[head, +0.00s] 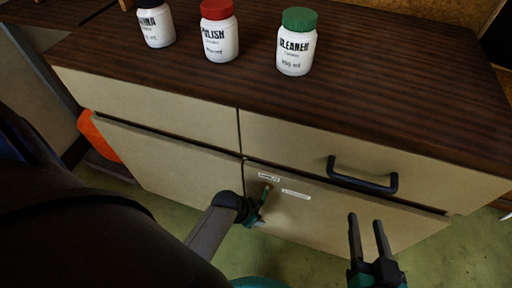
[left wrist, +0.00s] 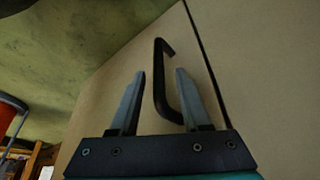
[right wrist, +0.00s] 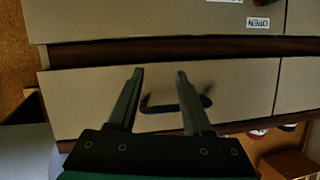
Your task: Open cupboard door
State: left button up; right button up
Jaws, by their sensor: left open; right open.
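The cupboard is a cream cabinet with two drawers above two doors. The left door (head: 165,165) and the right door (head: 330,215) look shut. My left gripper (head: 262,207) is before the doors near the middle seam, partly hidden by my arm. In the left wrist view it is open (left wrist: 158,95), with a black bar handle (left wrist: 160,80) on a cream panel showing between its fingers; contact cannot be told. My right gripper (head: 368,232) is open and empty before the right door.
The right drawer (head: 290,150) has a black handle (head: 362,178), also seen beyond my right fingers in the right wrist view (right wrist: 176,106). Several white bottles stand on the dark wooden top (head: 400,75). An orange object (head: 98,135) is at the cabinet's left. Green floor lies in front.

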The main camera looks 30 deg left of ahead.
pick_arm(q)
jog(key=shift+f, duration=0.25)
dwell(0.3)
grip_shut()
dwell(1.3)
